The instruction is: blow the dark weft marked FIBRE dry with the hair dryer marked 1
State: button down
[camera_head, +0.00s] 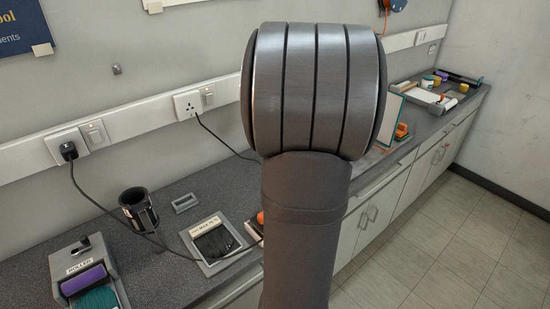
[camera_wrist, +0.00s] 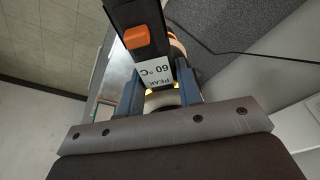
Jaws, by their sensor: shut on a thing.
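In the wrist view my gripper (camera_wrist: 160,90) is shut on the black handle of a hair dryer (camera_wrist: 133,14). The handle has an orange switch and a white label reading PEAK 60 °C; no number 1 is readable. In the head view my arm hides the gripper and nearly all of the dryer. A dark weft (camera_head: 213,243) lies in a light grey tray (camera_head: 191,252) on the counter, left of my arm. A black cord runs from the left socket past the tray towards my arm.
A black cup-like holder (camera_head: 133,200) stands behind the tray. A box marked ROLLER (camera_head: 78,268) with purple and green rollers is at the lower left. Wall sockets (camera_head: 188,104) line the wall; a second cord runs behind my arm. More trays and items stand at the far right.

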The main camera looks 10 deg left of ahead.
jog(key=s+a+r+n+y, duration=0.1)
jog(key=s+a+n, duration=0.7)
jog(key=s+a, duration=1)
jog(key=s, duration=0.3)
jog(key=shift+s+a+r+n+g+y, duration=0.15)
jog(key=shift+s+a+n+g+y, duration=0.15)
jog(key=shift+n, duration=0.1)
jog(key=shift+w+d, duration=0.1)
jog(key=shift+d, duration=0.05)
jog(key=shift+w+d, duration=0.6)
jog(key=shift+s+a, duration=1.3)
